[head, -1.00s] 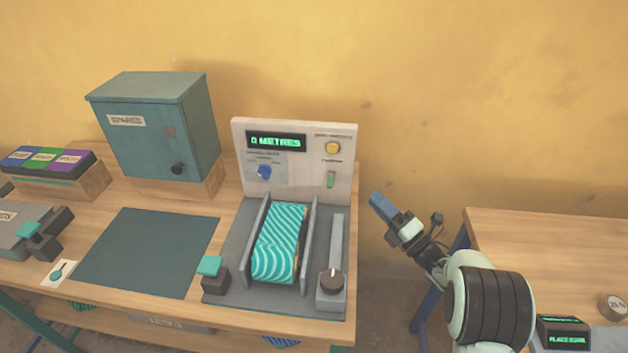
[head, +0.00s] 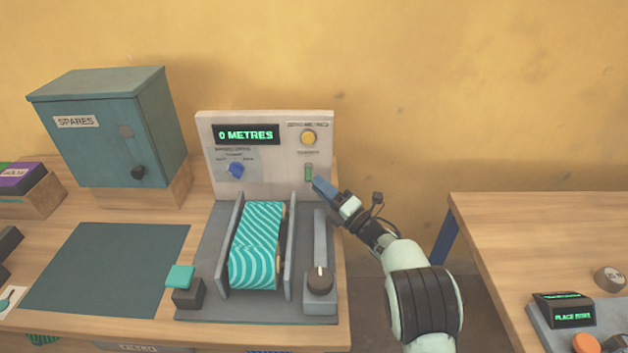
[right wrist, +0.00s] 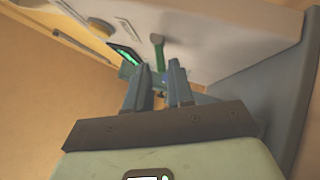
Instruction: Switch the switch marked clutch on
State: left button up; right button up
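The small green switch (head: 308,173) stands on the front of the pale control panel (head: 225,190), below a yellow round button. The label above it is too blurred to read. My right gripper (head: 321,186) is just right of and slightly below the switch in the head view, close to the panel. In the right wrist view, the two fingers (right wrist: 159,75) are apart with a gap between them, and the green switch (right wrist: 157,52) shows beyond the tips, in line with the gap. Whether they touch it cannot be told. My left gripper is not in view.
The panel also has a display (head: 246,135) reading 0 METRES, a yellow button (head: 308,137) and a blue knob (head: 236,170). Below are a striped teal belt (head: 256,245) and a dark knob (head: 319,280). A SPARES cabinet (head: 110,130) stands left. A gap separates the right table (head: 540,230).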

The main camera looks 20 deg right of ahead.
aim_at(308, 175)
jog(key=shift+x, duration=1.5)
jog(key=shift+c, duration=0.3)
grip_shut()
